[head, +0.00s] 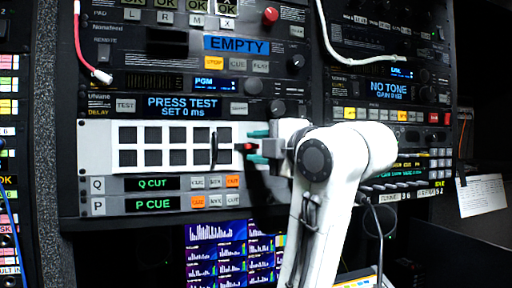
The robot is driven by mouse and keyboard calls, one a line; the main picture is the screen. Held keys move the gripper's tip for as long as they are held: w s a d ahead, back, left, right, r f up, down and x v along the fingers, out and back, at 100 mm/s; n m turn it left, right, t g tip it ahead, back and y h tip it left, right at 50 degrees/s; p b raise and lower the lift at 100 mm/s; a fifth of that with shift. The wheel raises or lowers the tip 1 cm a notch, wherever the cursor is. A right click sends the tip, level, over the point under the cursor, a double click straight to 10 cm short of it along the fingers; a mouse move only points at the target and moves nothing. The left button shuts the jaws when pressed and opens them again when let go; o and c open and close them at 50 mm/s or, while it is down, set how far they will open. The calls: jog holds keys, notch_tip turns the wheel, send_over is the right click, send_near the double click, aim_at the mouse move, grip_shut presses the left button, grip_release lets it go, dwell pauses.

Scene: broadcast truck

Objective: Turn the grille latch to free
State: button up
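The white grille (127,145) with rows of dark square openings sits in the middle rack, left of my gripper. A small red piece, seemingly the grille latch (248,147), shows at the grille's right end. A dark upright handle (214,150) stands on the grille's right part. My gripper (257,146) points left at the latch. Its two teal fingertips are apart, one above and one below the red piece, with gaps visible. I cannot tell how far the fingertips reach toward the panel. The gripper body hides the panel just right of the latch.
Above the grille is a "PRESS TEST" display (182,106); below it are Q CUT (152,183) and P CUE (152,205) rows. A red cable (80,45) and a white cable (335,50) hang on the racks. Monitors (215,250) glow below.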

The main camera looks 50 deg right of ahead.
jog(key=shift+c, duration=0.4)
grip_shut()
